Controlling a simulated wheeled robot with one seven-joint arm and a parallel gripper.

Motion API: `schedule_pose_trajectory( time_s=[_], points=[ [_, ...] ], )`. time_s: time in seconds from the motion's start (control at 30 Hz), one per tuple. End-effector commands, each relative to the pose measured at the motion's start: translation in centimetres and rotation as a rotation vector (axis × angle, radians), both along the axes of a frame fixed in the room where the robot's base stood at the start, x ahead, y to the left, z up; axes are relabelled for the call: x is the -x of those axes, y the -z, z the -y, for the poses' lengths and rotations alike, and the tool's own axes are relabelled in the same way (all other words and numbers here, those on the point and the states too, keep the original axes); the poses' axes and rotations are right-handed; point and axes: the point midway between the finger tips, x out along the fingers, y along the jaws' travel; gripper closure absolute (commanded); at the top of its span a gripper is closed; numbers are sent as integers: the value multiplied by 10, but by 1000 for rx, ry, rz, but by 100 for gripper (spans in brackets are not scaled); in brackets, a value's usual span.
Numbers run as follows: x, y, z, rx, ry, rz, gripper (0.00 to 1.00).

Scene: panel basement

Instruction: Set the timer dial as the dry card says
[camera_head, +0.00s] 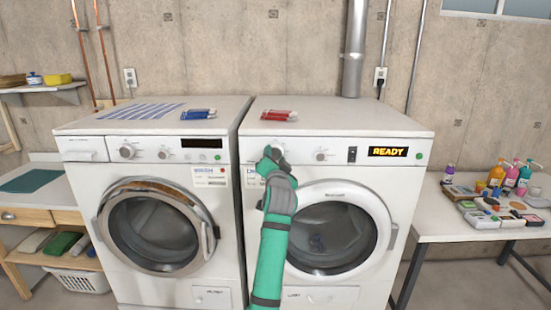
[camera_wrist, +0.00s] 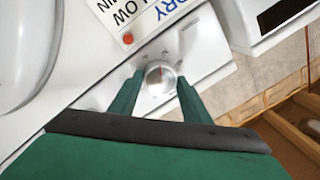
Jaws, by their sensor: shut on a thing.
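The timer dial (camera_wrist: 160,78) is a round silver knob with a red pointer mark, on the white front of the right-hand machine (camera_head: 404,200). In the wrist view the pointer is toward the top of the picture, and faint marks ring the knob. My gripper (camera_wrist: 161,80) has one finger on each side of the dial and is shut on it. In the head view my gripper (camera_head: 274,154) hides the dial. The dry card (camera_wrist: 118,18) is beside the dial, cut off by the picture edge; DRY, LOW and part of another word show.
The right machine's display (camera_head: 388,152) reads READY; a second knob (camera_head: 320,155) and a switch (camera_head: 352,155) are near it. The left machine (camera_head: 82,190) has its own card (camera_head: 209,176). A table (camera_head: 450,232) with bottles stands at right.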

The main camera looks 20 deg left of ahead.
Motion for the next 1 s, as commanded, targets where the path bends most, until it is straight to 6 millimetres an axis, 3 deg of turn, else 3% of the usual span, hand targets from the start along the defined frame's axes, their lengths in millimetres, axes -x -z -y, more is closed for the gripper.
schedule_pose_trajectory(
  time_s=[0.4,0.97,1.0],
  points=[
    [0,3,-1,-187,1,-59,79],
    [0,3,0,-217,1,-67,79],
    [0,3,0,-217,1,-67,52]
  ],
)
